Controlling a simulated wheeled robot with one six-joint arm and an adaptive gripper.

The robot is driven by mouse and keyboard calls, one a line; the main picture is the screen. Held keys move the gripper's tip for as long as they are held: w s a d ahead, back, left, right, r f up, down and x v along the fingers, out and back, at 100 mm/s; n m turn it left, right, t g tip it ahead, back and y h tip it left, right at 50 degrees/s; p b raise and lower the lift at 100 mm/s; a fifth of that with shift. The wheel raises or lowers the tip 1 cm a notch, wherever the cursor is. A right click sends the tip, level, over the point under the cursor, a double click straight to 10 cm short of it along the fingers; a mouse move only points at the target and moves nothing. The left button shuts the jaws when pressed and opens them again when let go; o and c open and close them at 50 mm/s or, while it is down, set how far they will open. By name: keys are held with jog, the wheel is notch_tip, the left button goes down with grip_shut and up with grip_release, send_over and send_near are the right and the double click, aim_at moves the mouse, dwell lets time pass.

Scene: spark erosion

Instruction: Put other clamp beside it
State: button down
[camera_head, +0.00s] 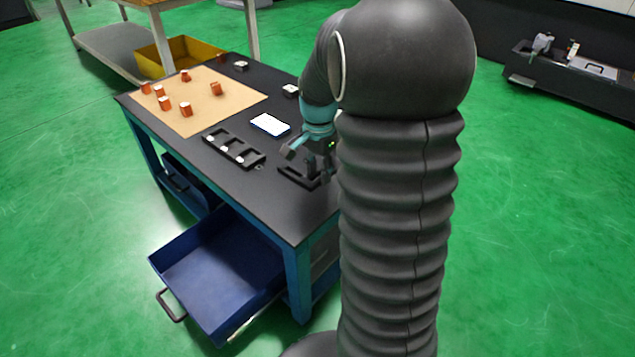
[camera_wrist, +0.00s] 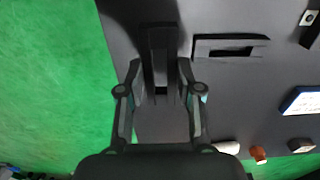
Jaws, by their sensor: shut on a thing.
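My gripper (camera_wrist: 163,92) is shut on a long dark clamp (camera_wrist: 160,50) in the wrist view. The clamp points away from the fingers, over the dark tabletop. Just right of it lies another dark, slotted piece (camera_wrist: 229,38), which looks like the other clamp; a narrow gap shows between them. In the head view, my gripper (camera_head: 318,160) is low over the right part of the table (camera_head: 215,172). A dark slotted piece (camera_head: 297,174) shows beside it, and my arm partly hides this area. I cannot tell whether the held clamp touches the tabletop.
A black tray (camera_head: 246,158) with white pieces and a white-and-blue box (camera_head: 270,124) lie left of my gripper. A blue drawer (camera_head: 215,265) stands open below the table's front edge.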

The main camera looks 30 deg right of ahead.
aim_at(318, 192)
jog(key=shift+w+f, duration=0.15)
jog(key=shift+f, duration=1.95)
jog(key=shift+f+b, duration=0.2)
jog(key=shift+b, duration=0.1)
jog(key=c, duration=1.1)
grip_release()
jog(key=shift+o, duration=0.2)
